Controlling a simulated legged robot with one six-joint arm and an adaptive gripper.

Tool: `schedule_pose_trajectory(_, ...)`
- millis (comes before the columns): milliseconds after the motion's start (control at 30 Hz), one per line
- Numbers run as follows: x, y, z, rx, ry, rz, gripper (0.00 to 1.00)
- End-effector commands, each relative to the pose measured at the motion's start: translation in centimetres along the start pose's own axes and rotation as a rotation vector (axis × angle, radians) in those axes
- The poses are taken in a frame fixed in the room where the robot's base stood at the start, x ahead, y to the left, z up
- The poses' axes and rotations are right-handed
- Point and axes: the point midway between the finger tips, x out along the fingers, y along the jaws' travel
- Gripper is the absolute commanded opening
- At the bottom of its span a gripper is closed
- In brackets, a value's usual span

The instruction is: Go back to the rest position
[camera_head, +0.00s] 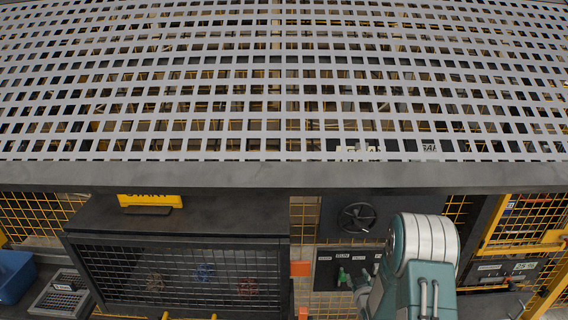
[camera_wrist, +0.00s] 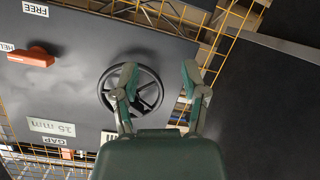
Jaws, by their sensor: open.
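My gripper (camera_wrist: 158,82) is open in the wrist view, with two green fingers well apart and nothing between them. Its left finger overlaps a black spoked handwheel (camera_wrist: 103,94) in the picture; I cannot tell the gap in depth, but the fingers are not closed on it. The handwheel also shows in the head view (camera_head: 357,217), left of my teal and white arm. Low in the head view, beside my arm, small green parts show in front of labels; my gripper is not clear there.
A mesh-fronted dark cabinet (camera_head: 180,225) stands left, with a yellow sign (camera_head: 150,200) on top. A blue bin (camera_head: 14,277) is far left. A perforated grey sheet (camera_head: 285,125) spans the top.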

Motion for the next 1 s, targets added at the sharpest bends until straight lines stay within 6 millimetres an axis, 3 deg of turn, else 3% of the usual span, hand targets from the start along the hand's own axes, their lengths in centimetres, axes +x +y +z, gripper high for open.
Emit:
schedule_pose_trajectory(33, -0.2, 0.6, -2.0, 0.002, -0.013, -0.002, 0.56)
schedule_pose_trajectory(100, -0.7, 1.1, -4.0, 0.009, -0.048, -0.009, 0.56)
schedule_pose_trajectory(267, -2.6, 2.3, -8.5, 0.029, -0.124, -0.018, 0.56)
schedule_pose_trajectory(467, -6.2, 3.3, -13.5, 0.062, -0.221, -0.028, 0.56)
schedule_pose_trajectory(700, -12.2, 3.9, -18.3, 0.113, -0.334, -0.039, 0.56)
schedule_pose_trajectory(1000, -21.5, 3.5, -22.2, 0.186, -0.473, -0.059, 0.56)
